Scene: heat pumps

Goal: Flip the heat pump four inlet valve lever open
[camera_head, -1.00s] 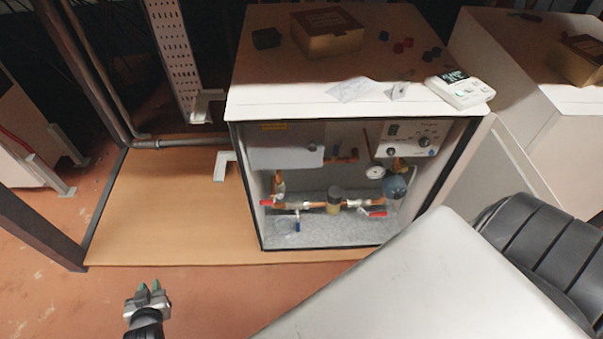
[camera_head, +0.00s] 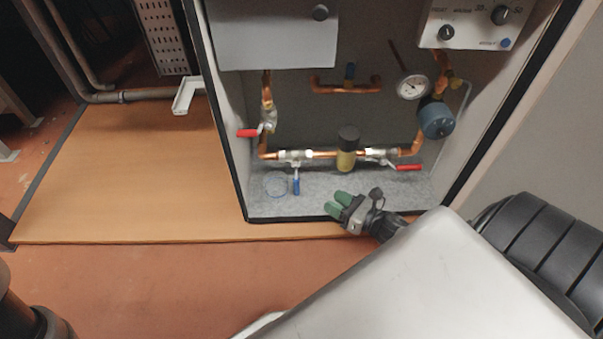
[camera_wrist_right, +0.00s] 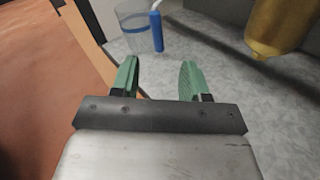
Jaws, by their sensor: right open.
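The open heat pump cabinet (camera_head: 225,160) fills the head view's upper middle; no number is readable on it. On its copper pipes are a left valve with a red lever (camera_head: 248,133) pointing left, a lower valve with a blue lever (camera_head: 296,185) hanging down, and a right valve with a red lever (camera_head: 408,167) pointing right. I cannot tell which is the inlet valve. My right gripper (camera_head: 337,204) is open and empty at the cabinet's front floor edge, right of the blue lever. In the right wrist view, the blue lever (camera_wrist_right: 156,32) stands beyond the open green fingertips (camera_wrist_right: 158,80), apart from them.
A clear cup-like object with a blue band (camera_wrist_right: 138,32) sits beside the blue lever. A brass-coloured filter body (camera_head: 346,160) hangs between the lower valves. A gauge (camera_head: 412,87) and blue pump (camera_head: 437,120) are at right. The wooden board (camera_head: 130,180) at left is clear.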

